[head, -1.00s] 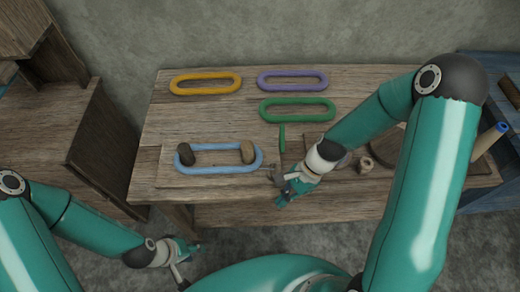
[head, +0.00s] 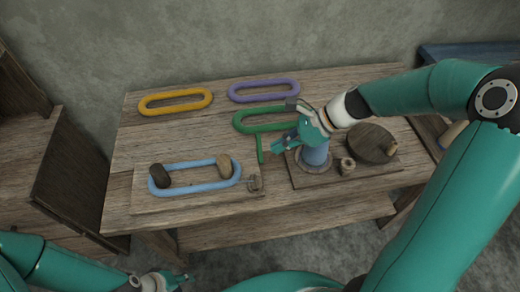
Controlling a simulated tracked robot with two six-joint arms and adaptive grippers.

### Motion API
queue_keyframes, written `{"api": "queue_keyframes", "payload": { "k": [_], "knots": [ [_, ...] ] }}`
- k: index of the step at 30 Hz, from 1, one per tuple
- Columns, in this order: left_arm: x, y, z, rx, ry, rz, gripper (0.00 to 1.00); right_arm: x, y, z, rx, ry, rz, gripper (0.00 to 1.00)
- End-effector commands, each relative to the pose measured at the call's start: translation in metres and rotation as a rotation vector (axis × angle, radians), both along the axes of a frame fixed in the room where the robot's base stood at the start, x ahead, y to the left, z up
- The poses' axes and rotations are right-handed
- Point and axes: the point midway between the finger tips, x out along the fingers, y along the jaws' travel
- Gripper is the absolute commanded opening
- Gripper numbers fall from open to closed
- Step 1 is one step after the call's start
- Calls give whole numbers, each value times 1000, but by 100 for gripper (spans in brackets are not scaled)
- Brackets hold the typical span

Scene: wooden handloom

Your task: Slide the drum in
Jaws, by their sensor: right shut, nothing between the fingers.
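A light wooden roller (head: 224,166) and a dark roller (head: 160,175) stand on the left board (head: 205,205), with a blue loop band (head: 192,188) around both. A small wooden piece (head: 254,183) sits at that board's right end. I cannot tell which piece is the drum. On the right board (head: 330,178), a blue cylinder (head: 317,157) stands upright in a round wooden base, beside a dark round disc (head: 368,141) and a small wooden spool (head: 347,166). My left gripper (head: 180,280) is low, in front of the table.
Yellow (head: 175,92), purple (head: 264,82) and green (head: 242,128) loops lie toward the back of the table (head: 145,135). A green rod (head: 260,150) lies between the boards. A wooden cabinet (head: 75,180) stands left. The table's left middle is clear.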

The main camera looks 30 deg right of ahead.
Motion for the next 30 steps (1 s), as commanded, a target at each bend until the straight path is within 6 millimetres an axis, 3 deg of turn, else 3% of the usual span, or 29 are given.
{"api": "queue_keyframes", "payload": {
  "k": [14, 21, 30],
  "knots": [
    [0, 0, -18, 0, 0, 0, 40, 28, 57, -66, 1, 4, 4, 0],
    [0, 0, -13, 0, 0, 0, 40, 43, 86, -64, -1, 0, 4, 0],
    [0, 0, -13, 0, 0, 0, 40, 48, 93, -64, -2, 0, 1, 0]
  ]
}}
